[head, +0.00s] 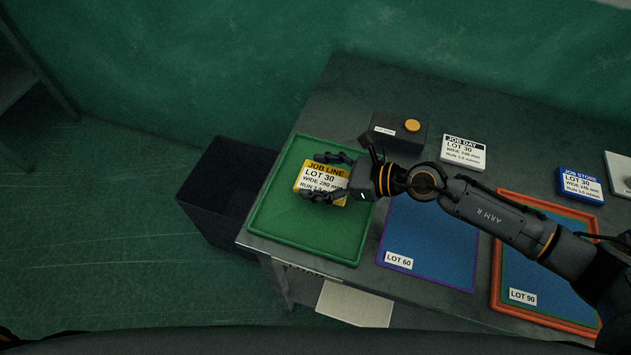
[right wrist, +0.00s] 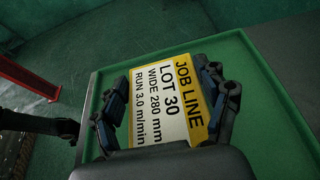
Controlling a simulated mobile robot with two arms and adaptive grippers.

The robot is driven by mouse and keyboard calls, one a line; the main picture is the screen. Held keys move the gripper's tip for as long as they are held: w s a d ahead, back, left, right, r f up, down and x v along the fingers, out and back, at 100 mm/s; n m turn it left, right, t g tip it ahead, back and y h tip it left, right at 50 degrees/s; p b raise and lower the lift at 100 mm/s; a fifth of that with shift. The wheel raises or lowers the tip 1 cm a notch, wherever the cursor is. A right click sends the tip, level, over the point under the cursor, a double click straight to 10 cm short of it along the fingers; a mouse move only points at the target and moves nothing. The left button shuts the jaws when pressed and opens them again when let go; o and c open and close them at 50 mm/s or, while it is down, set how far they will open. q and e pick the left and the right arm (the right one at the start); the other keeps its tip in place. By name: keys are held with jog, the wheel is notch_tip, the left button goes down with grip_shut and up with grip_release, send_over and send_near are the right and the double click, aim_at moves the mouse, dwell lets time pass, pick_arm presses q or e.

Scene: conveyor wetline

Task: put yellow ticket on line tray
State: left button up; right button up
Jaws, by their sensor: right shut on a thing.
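The yellow ticket (head: 321,180) has a yellow band reading JOB LINE, with LOT 30, WIDE 280 mm below. My right gripper (head: 325,178) is shut on it, one finger along each side. The ticket is over the green tray (head: 285,232) at the table's left end; I cannot tell whether it touches the tray floor. In the right wrist view the ticket (right wrist: 168,100) sits between the fingers of my right gripper (right wrist: 166,104), with the green tray (right wrist: 262,110) beneath. The tray's own label is not visible. My left gripper is not in view.
A blue tray with a purple rim (head: 432,238) labelled LOT 60 and an orange-rimmed tray (head: 545,298) labelled LOT 90 lie to the right. A white JOB DAY ticket (head: 464,151), a blue JOB STORE ticket (head: 580,185) and a button box (head: 398,132) stand behind. A dark bin (head: 225,190) is left.

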aim_at(316, 184)
jog(key=shift+w+a+f, duration=0.2)
jog(key=shift+f, duration=1.7)
jog(key=shift+f, duration=0.1)
jog(key=o, duration=0.7)
jog(key=shift+f+b, duration=0.1)
jog(key=shift+b, duration=0.25)
jog(key=o, duration=0.4)
jog(key=shift+o, duration=0.2)
jog(key=shift+r, duration=0.2)
